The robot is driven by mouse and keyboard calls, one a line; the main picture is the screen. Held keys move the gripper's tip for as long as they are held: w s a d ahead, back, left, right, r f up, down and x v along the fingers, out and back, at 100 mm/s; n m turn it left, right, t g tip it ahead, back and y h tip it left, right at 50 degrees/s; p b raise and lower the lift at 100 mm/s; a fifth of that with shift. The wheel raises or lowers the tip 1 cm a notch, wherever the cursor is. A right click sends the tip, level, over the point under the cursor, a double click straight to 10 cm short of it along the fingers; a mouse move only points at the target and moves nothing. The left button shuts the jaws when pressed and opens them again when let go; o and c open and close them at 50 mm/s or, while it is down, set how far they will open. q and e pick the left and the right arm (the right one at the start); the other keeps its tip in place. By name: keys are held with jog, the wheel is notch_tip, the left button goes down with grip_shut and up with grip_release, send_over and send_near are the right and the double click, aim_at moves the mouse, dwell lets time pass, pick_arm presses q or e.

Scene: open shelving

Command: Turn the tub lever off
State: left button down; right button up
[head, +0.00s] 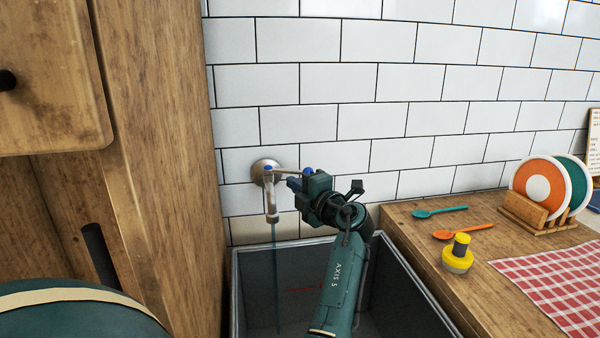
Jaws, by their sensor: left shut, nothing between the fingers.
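The tub tap (270,200) is a metal spout on the white tiled wall, with a round wall plate behind it. Its thin lever (287,169) points out to the right from the tap's top. A thin stream of water (275,270) runs from the spout down into the grey tub (240,290). My left gripper (293,184) is shut and empty, at the lever's right end and just below it. Whether it touches the lever cannot be told. The gripper and wrist partly hide the wall behind, and the forearm hides part of the tub.
A wooden cabinet (165,150) stands close on the left. A wooden counter (410,222) on the right holds teal and orange spoons, a yellow item (458,258), a plate rack (535,212) and a red checked cloth (560,285). The wall above the tap is clear.

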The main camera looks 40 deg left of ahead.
aim_at(290, 173)
pick_arm(q)
jog(key=shift+w+a, duration=0.25)
jog(key=shift+w, duration=0.3)
jog(key=shift+w+a, duration=0.2)
jog(key=shift+w, duration=0.35)
jog(key=shift+w+a+p, duration=0.3)
jog(key=shift+w, duration=0.2)
pick_arm(e)
jog(key=shift+s+r, duration=0.1)
jog(key=shift+s, duration=0.05)
